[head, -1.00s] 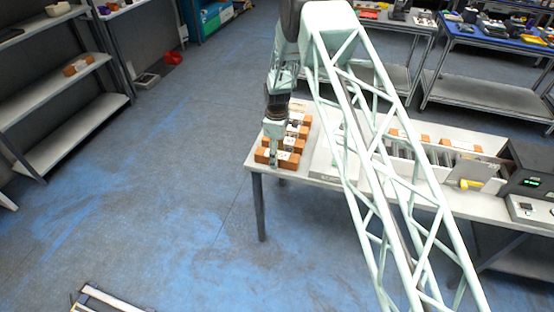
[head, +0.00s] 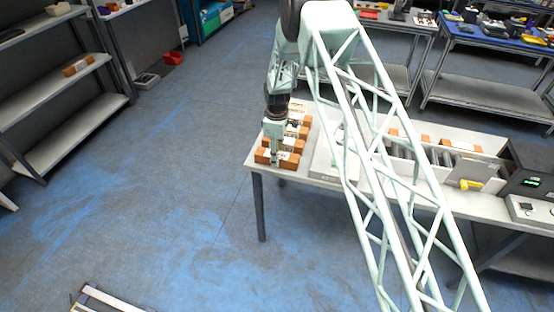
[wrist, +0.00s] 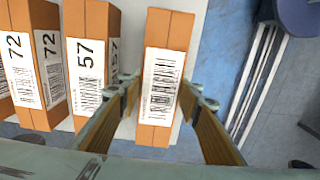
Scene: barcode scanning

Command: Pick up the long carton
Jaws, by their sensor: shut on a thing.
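An orange-brown carton (wrist: 162,75) with a white barcode label stands between my gripper's fingers in the wrist view. It is the rightmost carton of a row there. My gripper (wrist: 162,100) is shut on it, with one finger along each side. In the head view my gripper (head: 275,161) points down at the front carton (head: 290,161) of the row, at the table's near left end. I cannot tell whether this carton is clear of the tabletop. Its underside is hidden.
A carton labelled 57 (wrist: 88,65) and one labelled 72 (wrist: 38,60) stand close to the left of the held one. The white table (head: 315,182) also bears a scanner-like dark machine (head: 530,170) at right. Open floor lies left of the table.

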